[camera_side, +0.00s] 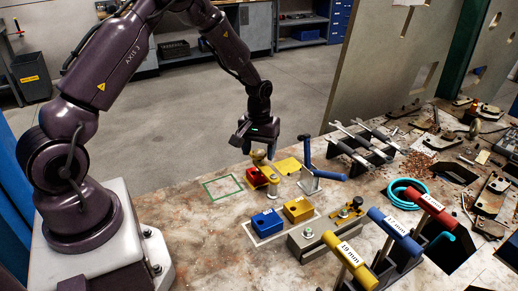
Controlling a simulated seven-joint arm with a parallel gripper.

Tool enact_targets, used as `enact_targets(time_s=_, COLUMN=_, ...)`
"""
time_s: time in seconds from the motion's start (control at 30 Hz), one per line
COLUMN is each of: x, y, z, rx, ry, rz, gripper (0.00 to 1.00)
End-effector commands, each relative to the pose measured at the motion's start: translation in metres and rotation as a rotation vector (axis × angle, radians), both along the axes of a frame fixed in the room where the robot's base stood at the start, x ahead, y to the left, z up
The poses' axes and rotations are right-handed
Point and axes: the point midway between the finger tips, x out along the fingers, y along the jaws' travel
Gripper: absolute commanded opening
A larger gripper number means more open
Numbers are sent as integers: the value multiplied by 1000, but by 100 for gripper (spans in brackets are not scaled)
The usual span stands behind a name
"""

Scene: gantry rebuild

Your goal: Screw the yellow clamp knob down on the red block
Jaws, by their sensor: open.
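The red block (256,179) sits on the bench near the middle of the picture. A yellow part, seemingly the clamp knob (259,156), shows at the top of the red block, just under my gripper. My gripper (257,146) points down over it with its jaws open. The picture is too small to tell whether the fingers are around the yellow part or above it. Another yellow piece with a dark knob (347,211) lies on a grey metal block to the right.
A blue block (266,222) and a yellow block (298,209) stand in a white outline in front. A blue-handled lever (322,172) stands close on the right. T-handled tools (395,235) crowd the front right. A green outlined square (223,187) to the left is empty.

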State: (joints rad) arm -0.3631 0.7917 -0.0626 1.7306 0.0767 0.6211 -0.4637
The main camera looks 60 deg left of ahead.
Motion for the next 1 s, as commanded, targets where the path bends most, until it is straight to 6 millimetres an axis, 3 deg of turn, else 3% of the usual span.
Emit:
enact_targets(time_s=0.03, x=0, y=0, z=0, rx=0, ry=0, rz=0, gripper=60)
enact_targets(time_s=0.2, x=0, y=0, z=0, rx=0, ry=0, rz=0, gripper=21)
enact_targets(time_s=0.23, x=0, y=0, z=0, rx=0, ry=0, rz=0, gripper=20)
enact_targets(time_s=0.37, x=0, y=0, z=1, rx=-1, ry=-1, rz=-20, gripper=19)
enact_targets(time_s=0.7, x=0, y=0, z=1, rx=-1, ry=-1, rz=-290, gripper=19)
enact_targets(time_s=1.0, x=0, y=0, z=1, rx=-1, ry=-1, rz=-305, gripper=19)
